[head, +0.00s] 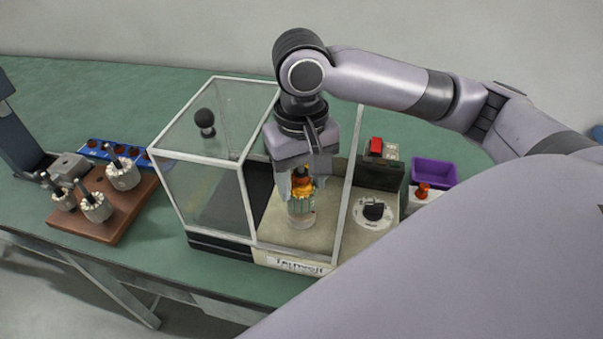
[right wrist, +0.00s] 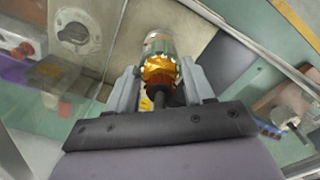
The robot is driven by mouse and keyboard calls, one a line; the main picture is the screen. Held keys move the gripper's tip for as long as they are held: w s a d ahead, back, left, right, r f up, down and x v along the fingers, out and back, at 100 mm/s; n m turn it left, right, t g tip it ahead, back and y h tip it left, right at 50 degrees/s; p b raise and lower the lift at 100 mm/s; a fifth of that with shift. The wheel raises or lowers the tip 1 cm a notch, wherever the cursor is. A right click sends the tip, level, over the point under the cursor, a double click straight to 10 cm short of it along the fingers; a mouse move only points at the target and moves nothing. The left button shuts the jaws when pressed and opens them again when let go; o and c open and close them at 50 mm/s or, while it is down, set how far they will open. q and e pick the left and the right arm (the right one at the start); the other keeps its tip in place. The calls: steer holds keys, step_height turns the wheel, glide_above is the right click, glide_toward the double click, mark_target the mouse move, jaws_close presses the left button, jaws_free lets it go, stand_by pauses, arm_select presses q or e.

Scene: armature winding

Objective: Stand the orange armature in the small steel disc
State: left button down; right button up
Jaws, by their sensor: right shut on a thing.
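The orange armature (head: 302,187) has shiny orange windings and a dark shaft end. My right gripper (head: 301,178) points down inside the clear-walled enclosure and is shut on it. In the right wrist view the armature (right wrist: 160,72) sits between the two grey fingers of the gripper (right wrist: 158,90). A small round steel piece, apparently the steel disc (head: 301,218), shows directly below the armature on the beige floor. It also shows beyond the armature in the right wrist view (right wrist: 158,40). I cannot tell whether the armature is seated in it. My left gripper is not in view.
The enclosure's white-framed clear walls (head: 245,200) stand close around my right gripper. A dial with a black knob (head: 373,210), a red switch (head: 376,145) and a purple bin (head: 434,172) are to the right. A brown board (head: 110,222) with several pale armatures is at left.

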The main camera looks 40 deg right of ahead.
stand_by(0.4)
steer(key=o, duration=1.4)
step_height(320, 180, up, 2)
steer(key=p, duration=0.3)
steer(key=shift+r+p, duration=0.25)
steer(key=shift+p, duration=0.05)
steer(key=shift+r+p, duration=1.05)
steer(key=shift+p, duration=0.15)
